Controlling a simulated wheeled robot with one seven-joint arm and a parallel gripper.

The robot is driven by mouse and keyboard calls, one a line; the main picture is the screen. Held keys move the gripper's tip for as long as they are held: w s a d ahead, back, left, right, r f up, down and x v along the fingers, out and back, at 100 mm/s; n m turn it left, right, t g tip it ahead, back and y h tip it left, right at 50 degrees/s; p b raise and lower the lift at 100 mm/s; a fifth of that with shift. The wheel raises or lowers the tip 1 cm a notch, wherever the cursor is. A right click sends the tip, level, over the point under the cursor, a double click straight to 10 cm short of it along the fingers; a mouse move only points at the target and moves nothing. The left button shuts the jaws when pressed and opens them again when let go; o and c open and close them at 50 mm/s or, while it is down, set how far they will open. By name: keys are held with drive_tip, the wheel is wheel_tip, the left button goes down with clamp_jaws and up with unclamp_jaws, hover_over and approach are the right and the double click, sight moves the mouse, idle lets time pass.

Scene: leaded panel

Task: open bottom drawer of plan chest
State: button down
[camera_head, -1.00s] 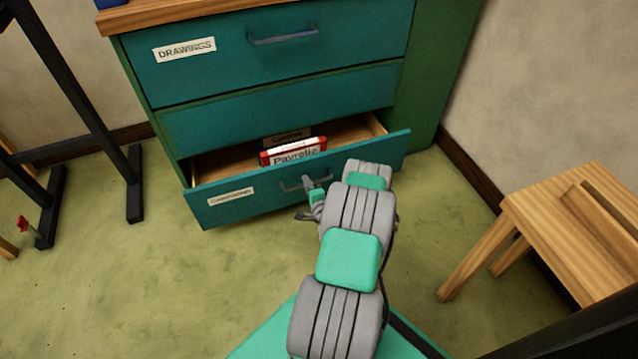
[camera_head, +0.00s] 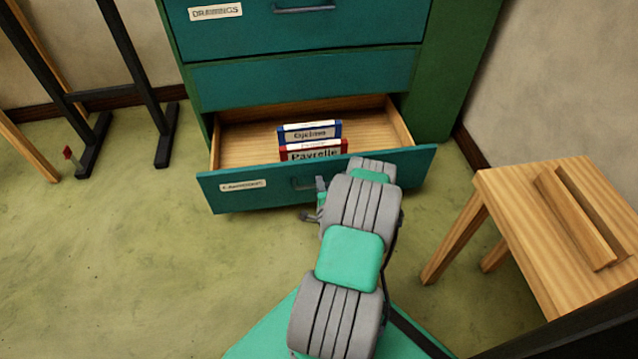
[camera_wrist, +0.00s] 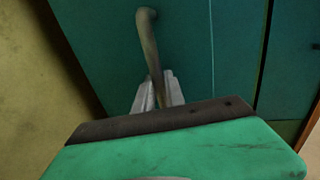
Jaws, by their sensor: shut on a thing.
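The plan chest (camera_head: 306,76) is teal with a green side and stands against the wall. Its bottom drawer (camera_head: 236,198) is pulled well out, showing a wooden inside. Two boxes, a blue one (camera_head: 308,132) and a red and white one (camera_head: 314,151), stand inside it. My gripper (camera_head: 318,200) is at the drawer front, partly hidden by my arm. In the wrist view its fingers (camera_wrist: 158,92) are shut on the drawer's bar handle (camera_wrist: 147,38).
A wooden stool (camera_head: 555,225) stands on the right, apart from the drawer. A black frame stand (camera_head: 130,75) is at the left. The green floor (camera_head: 140,260) left of my arm is clear.

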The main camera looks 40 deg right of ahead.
drive_tip(key=shift+s+a, duration=0.5)
drive_tip(key=c, duration=1.4)
unclamp_jaws()
drive_tip(key=shift+d, duration=0.1)
drive_tip(key=shift+s, duration=0.1)
drive_tip(key=p+v, duration=0.2)
drive_tip(key=v, duration=0.5)
drive_tip(key=shift+s, duration=0.3)
